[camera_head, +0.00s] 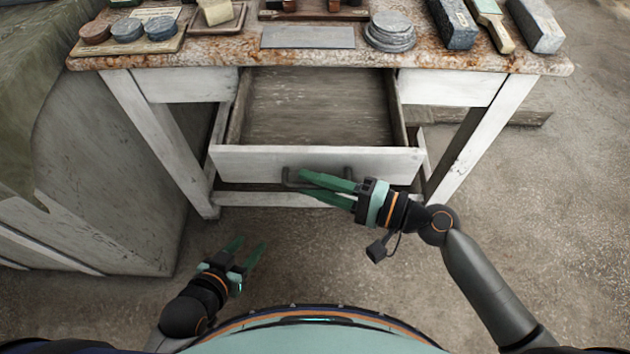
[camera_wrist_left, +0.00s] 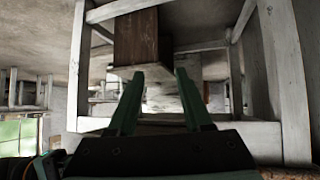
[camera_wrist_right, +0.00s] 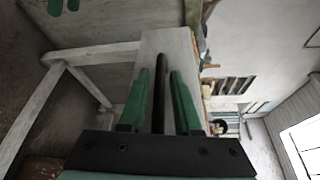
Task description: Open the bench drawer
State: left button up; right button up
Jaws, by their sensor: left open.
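The bench drawer (camera_head: 240,163) is pulled well out from under the bench, and its empty wooden inside shows in the head view. Its dark bar handle (camera_head: 290,177) is on the pale front panel. My right gripper (camera_head: 312,184) is at the handle, and its fingers hide part of it. In the right wrist view the handle bar (camera_wrist_right: 158,85) lies between the fingers, with gaps visible on both sides. My left gripper (camera_head: 248,250) is open and empty, low in front of the bench. The drawer's underside (camera_wrist_left: 137,40) shows ahead of it in the left wrist view.
The bench top (camera_head: 230,52) carries round discs on a board (camera_head: 128,30), a stack of grey discs (camera_head: 390,30), a flat metal plate (camera_head: 308,37) and several blocks. A cloth-draped, pale-sided block (camera_head: 110,180) stands at left. The floor before the bench is clear.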

pick_arm(q)
jog(key=shift+w+r, duration=0.1)
jog(key=shift+w, duration=0.05)
pick_arm(e)
jog(key=shift+o, duration=0.8)
jog(key=shift+s+d, duration=0.15)
jog(key=shift+d, duration=0.1)
pick_arm(q)
jog(key=w+r+t+b, duration=0.1)
jog(key=w+r+t, duration=0.1)
jog(key=r, duration=0.3)
jog(key=shift+w+a+r+m+t, duration=0.2)
jog(key=shift+w+m+t, duration=0.15)
jog(key=shift+w, duration=0.5)
pick_arm(e)
jog(key=v, duration=1.2)
